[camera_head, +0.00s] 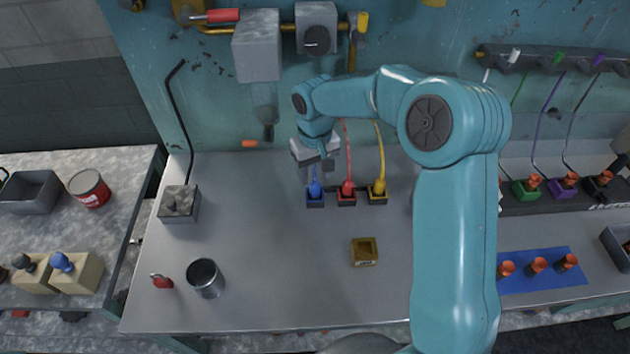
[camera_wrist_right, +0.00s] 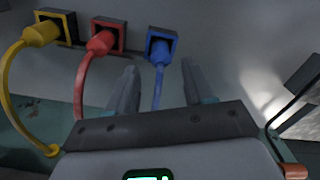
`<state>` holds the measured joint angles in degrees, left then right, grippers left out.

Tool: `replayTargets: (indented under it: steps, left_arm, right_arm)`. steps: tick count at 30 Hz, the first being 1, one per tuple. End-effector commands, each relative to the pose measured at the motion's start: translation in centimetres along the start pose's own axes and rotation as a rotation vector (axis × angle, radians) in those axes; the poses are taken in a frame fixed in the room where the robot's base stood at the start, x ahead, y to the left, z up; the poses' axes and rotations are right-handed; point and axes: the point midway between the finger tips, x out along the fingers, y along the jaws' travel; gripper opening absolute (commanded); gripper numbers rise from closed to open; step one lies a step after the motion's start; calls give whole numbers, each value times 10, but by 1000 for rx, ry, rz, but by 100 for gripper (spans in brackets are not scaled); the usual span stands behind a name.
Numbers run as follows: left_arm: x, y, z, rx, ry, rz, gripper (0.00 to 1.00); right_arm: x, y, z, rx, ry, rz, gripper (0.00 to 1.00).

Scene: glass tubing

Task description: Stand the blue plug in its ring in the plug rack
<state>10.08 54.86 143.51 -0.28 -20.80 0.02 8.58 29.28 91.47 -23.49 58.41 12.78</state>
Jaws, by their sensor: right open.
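The blue plug (camera_head: 315,190) stands in the blue-edged square holder at the left end of a row of three on the grey bench, beside the red plug (camera_head: 347,187) and the yellow plug (camera_head: 378,187). In the right wrist view, the blue plug (camera_wrist_right: 159,52) sits in its dark square opening with its blue cord running back toward me. My right gripper (camera_head: 316,166) is just above and behind the blue plug. In the wrist view, its open fingers (camera_wrist_right: 158,72) lie either side of the blue cord. My left gripper is not in view.
A small yellow-brown box (camera_head: 364,252), a metal cup (camera_head: 206,278) and a red padlock (camera_head: 162,281) stand on the bench. A grey switch box (camera_head: 179,204) is at left. A blue mat (camera_head: 540,270) with orange-topped pieces lies at right. The front middle is mostly clear.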

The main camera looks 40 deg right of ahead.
Motion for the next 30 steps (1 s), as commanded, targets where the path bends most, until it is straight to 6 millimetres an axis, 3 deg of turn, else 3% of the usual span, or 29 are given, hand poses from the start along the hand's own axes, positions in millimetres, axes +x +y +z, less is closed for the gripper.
replayTargets:
  steps: [6, 12, 30]
  left_arm:
    - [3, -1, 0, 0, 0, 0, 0]
    - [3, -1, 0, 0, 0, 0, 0]
    - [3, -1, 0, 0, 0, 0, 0]
  right_arm:
    - [-51, 0, -1, -1, 5, -1, 52]
    - [-75, 0, 0, -1, 1, -1, 52]
    - [-79, 0, 0, -1, 0, -1, 52]
